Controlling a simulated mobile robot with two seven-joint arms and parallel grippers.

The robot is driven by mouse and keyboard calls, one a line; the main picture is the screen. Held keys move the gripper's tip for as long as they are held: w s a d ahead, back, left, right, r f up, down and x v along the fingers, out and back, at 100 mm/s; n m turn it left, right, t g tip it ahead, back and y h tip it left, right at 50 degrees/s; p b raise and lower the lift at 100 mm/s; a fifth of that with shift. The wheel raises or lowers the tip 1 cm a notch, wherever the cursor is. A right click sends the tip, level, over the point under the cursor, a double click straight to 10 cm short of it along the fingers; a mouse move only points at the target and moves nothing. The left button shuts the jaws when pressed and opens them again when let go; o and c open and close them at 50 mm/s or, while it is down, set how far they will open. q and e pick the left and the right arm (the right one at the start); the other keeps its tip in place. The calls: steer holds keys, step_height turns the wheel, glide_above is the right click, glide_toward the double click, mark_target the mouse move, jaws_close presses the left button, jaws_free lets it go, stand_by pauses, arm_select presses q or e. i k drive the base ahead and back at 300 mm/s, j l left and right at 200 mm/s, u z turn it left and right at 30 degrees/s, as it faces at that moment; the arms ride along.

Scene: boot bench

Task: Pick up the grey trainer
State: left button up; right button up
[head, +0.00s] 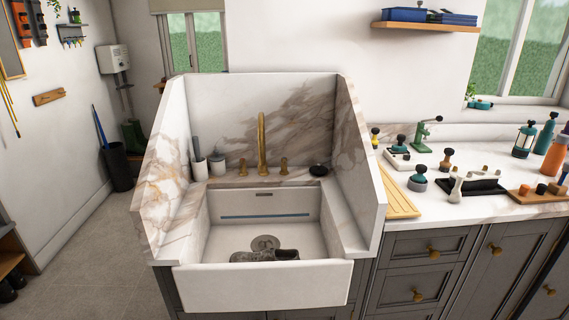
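A dark grey-brown shoe, which looks like the grey trainer (264,256), lies in the white sink (262,287), behind its front wall. The wall hides the shoe's lower part. The shoe lies sideways across the basin, just in front of the round drain. Neither of my grippers shows in the head view.
Marble panels (361,170) rise around the sink's back and sides. A brass tap (262,145) stands behind the basin. The right counter (420,207) holds several bottles, brushes and a black tray (472,187). Green boots (133,135) stand at the back left. The left floor (88,265) is clear.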

mark_target(274, 254)
steer(key=i+l+z, duration=0.1)
steer(key=i+l, duration=0.3)
steer(key=i, duration=0.15)
steer(key=i+l, duration=0.35)
steer(key=i, duration=0.2)
steer(key=z, duration=0.05)
